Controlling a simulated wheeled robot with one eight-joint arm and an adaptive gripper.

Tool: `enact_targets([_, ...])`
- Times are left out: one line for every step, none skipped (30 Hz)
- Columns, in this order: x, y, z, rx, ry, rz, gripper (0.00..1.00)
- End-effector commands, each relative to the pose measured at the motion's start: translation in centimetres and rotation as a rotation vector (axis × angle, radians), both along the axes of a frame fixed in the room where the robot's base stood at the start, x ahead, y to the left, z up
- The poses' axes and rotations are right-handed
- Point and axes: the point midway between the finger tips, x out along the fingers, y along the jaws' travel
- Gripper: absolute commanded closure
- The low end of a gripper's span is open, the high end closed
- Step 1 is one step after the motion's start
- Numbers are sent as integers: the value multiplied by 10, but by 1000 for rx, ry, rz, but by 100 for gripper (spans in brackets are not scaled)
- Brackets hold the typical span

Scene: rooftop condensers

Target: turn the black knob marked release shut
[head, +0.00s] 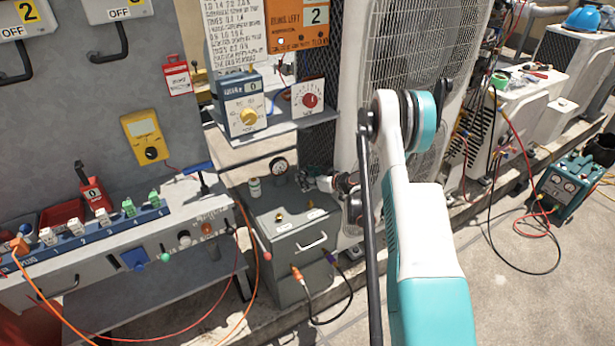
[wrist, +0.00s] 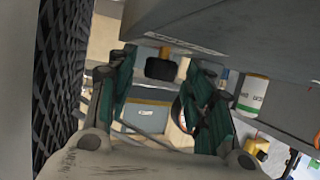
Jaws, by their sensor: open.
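A black knob (wrist: 161,68) on a brass-coloured stem shows in the wrist view, beside a grey surface with a pale label (wrist: 180,40); its lettering is too small to read. My gripper (wrist: 168,66) is open. Its two dark green fingers appear on either side of the knob, with gaps on both sides; no contact shows. In the head view my gripper (head: 320,181) is over the right rear of the grey box (head: 277,252). I cannot make out the black knob there; the gripper and arm cover that area.
The box carries a brass-coloured fitting (head: 279,217), a gauge (head: 278,166) and a small can (head: 254,187), also in the wrist view (wrist: 253,92). A mesh panel (wrist: 65,75) stands close on the left there. A bench with switches (head: 130,250) is left of the box.

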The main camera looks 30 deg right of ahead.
Motion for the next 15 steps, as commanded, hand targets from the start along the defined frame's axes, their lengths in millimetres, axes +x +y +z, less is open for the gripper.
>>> enact_targets([-4, -2, 2, 0, 0, -1, 53])
enact_targets([-8, -3, 4, -1, 0, -2, 53])
enact_targets([-13, -5, 6, -1, 0, -2, 53])
enact_targets([-18, -7, 8, 0, 0, -3, 53])
enact_targets([-23, -9, 10, -1, 0, -4, 53])
enact_targets([-30, -11, 13, 1, 0, -4, 53])
enact_targets([-36, -12, 15, 0, 1, -4, 53])
enact_targets([-41, -14, 18, 0, 0, -4, 53])
enact_targets([-49, -17, 21, 0, 0, -4, 53])
enact_targets([-55, -18, 24, 0, 0, -3, 53])
enact_targets([-60, -20, 26, 1, 0, -4, 53])
enact_targets([-67, -22, 29, 1, 0, -4, 53])
enact_targets([-71, -24, 31, 0, 0, -4, 53])
enact_targets([-76, -25, 33, 1, 0, -4, 53])
enact_targets([-82, -26, 35, 1, 0, -3, 53])
